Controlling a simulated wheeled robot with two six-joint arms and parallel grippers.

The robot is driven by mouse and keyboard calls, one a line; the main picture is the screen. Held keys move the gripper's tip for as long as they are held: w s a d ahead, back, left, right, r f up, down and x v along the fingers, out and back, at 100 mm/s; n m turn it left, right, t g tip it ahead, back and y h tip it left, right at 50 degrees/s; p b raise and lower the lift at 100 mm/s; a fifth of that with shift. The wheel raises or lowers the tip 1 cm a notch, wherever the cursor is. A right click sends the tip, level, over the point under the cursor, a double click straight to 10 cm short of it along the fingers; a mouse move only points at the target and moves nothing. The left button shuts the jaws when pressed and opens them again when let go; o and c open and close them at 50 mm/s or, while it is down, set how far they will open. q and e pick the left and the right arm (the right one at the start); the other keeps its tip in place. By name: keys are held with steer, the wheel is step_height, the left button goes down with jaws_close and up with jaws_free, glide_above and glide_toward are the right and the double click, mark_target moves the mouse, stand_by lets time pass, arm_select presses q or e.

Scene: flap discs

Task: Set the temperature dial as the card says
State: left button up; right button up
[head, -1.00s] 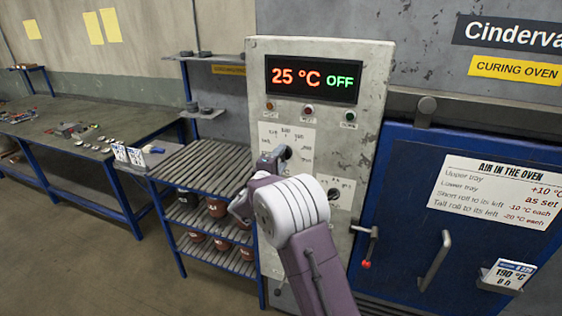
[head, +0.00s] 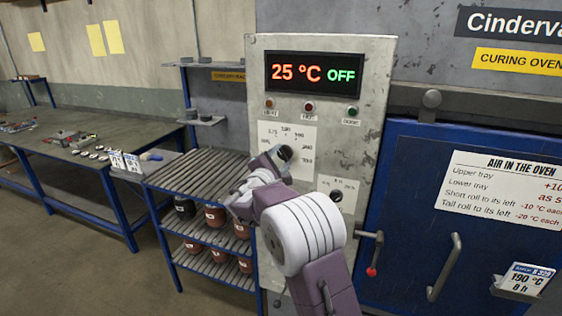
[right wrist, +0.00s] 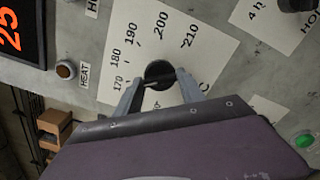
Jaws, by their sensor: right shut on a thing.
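The temperature dial is a dark round knob (right wrist: 158,72) on a white scale plate (right wrist: 172,30) marked 170 to 210. A pale line on the knob points left, towards the 170 end; its exact setting is hard to read. My right gripper (right wrist: 158,80) is shut on the dial, with one finger on each side. In the head view my right gripper (head: 282,153) covers the dial on the oven's grey control panel (head: 365,110). The card (head: 525,279) at the lower right reads 190 °C, 8 h. The display (head: 313,76) reads 25 °C OFF. My left gripper is out of view.
A notice (head: 505,190) on the blue oven door (head: 400,190) lists tray and roll temperature offsets. A red-tipped lever (head: 371,255) and a door handle (head: 445,268) stick out right of my arm. A slatted rack (head: 205,172) with several pots stands left.

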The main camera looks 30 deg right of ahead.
steer(key=shift+f, duration=0.25)
steer(key=o, duration=1.4)
steer(key=shift+a+r, duration=0.1)
steer(key=shift+c, duration=0.2)
steer(key=shift+r, duration=0.1)
steer(key=shift+a, duration=0.1)
steer(key=b+v, duration=0.3)
steer(key=v, duration=0.6)
steer(key=shift+b, duration=0.35)
